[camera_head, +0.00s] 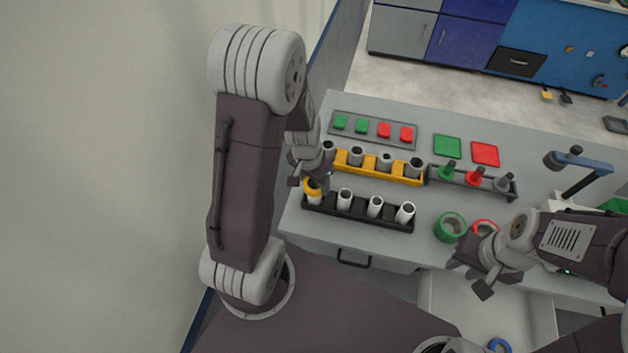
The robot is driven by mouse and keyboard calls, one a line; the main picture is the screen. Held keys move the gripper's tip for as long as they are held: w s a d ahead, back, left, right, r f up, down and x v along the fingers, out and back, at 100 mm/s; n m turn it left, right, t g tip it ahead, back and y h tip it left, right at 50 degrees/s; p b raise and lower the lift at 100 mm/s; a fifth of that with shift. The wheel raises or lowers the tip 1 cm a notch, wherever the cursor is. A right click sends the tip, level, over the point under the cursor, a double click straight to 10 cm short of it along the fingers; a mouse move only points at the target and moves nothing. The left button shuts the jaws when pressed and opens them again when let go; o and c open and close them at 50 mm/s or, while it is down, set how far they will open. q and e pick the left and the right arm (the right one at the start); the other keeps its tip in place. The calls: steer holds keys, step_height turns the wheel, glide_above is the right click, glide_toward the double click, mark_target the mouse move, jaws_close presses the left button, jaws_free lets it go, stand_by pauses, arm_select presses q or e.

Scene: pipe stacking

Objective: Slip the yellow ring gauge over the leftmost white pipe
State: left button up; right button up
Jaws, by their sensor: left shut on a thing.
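A black rack (360,219) near the front left of the table holds several upright white pipes. The leftmost white pipe (315,200) stands at the rack's left end, partly covered. The yellow ring gauge (313,186) is at the top of this pipe and looks to be around it; how far down it sits is hard to tell. My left gripper (315,179) is shut on the ring, just above the pipe. My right gripper (469,277) is open and empty over the table's front edge, in front of the green ring (450,227) and the red ring (484,229).
A yellow rack (379,169) with several grey pipes stands just behind the black rack. A dark rack (473,184) with green, red and grey pieces is to its right. Green (447,146) and red (485,154) squares lie at the back. A blue-armed stand (580,172) is at the right.

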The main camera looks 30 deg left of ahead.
arm_select(q)
steer(key=o, duration=1.6)
steer(key=shift+c, duration=0.2)
step_height(320, 180, up, 9)
steer(key=s+p, duration=0.1)
steer(key=shift+s, duration=0.2)
steer(key=shift+a, duration=0.1)
